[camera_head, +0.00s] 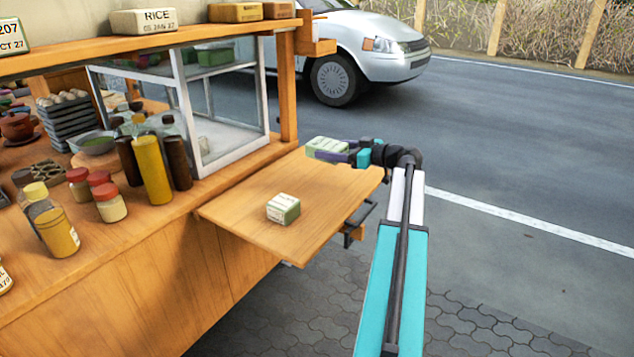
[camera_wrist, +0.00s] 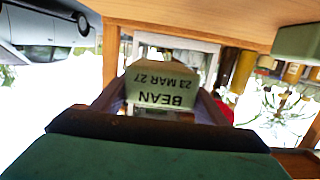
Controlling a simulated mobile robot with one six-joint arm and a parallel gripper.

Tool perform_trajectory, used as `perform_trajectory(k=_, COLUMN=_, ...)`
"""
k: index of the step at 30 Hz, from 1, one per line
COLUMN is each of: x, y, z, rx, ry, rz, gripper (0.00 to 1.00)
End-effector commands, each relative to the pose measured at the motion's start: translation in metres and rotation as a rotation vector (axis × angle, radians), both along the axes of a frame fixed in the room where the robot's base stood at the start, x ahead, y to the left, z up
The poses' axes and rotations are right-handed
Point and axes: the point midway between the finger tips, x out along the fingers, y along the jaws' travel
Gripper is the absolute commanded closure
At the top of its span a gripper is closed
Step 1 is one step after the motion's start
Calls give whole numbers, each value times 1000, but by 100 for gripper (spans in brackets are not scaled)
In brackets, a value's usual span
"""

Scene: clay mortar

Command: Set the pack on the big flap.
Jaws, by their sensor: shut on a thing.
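The big flap (camera_head: 245,215) is a flat wooden board folded out from the cart's side. My gripper (camera_head: 337,150) is at the flap's far right edge, shut on a pale green and white pack (camera_head: 322,147). In the wrist view the held pack (camera_wrist: 160,82) sits between the fingers, its label reading BEAN, 23 MAR 27, upside down. The flap (camera_wrist: 200,15) shows along the top of that view. I cannot tell whether the held pack touches the flap. A similar green pack (camera_head: 284,208) stands on the flap's middle; it also shows in the wrist view (camera_wrist: 297,42).
A glass case (camera_head: 215,105) and wooden post (camera_head: 287,85) stand on the cart beside the flap. Bottles (camera_head: 152,168) and jars (camera_head: 108,203) stand on the counter. A shelf above holds a RICE pack (camera_head: 143,20). The flap is bare around its standing pack.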

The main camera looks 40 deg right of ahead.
Motion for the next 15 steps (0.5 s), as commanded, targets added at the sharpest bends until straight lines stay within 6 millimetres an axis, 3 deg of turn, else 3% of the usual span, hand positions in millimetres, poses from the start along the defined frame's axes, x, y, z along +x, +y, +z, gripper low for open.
perform_trajectory(k=9, x=0, y=1, z=-43, rx=3, ry=0, rz=2, gripper=61)
perform_trajectory(k=15, x=1, y=1, z=-53, rx=2, ry=-2, rz=2, gripper=61)
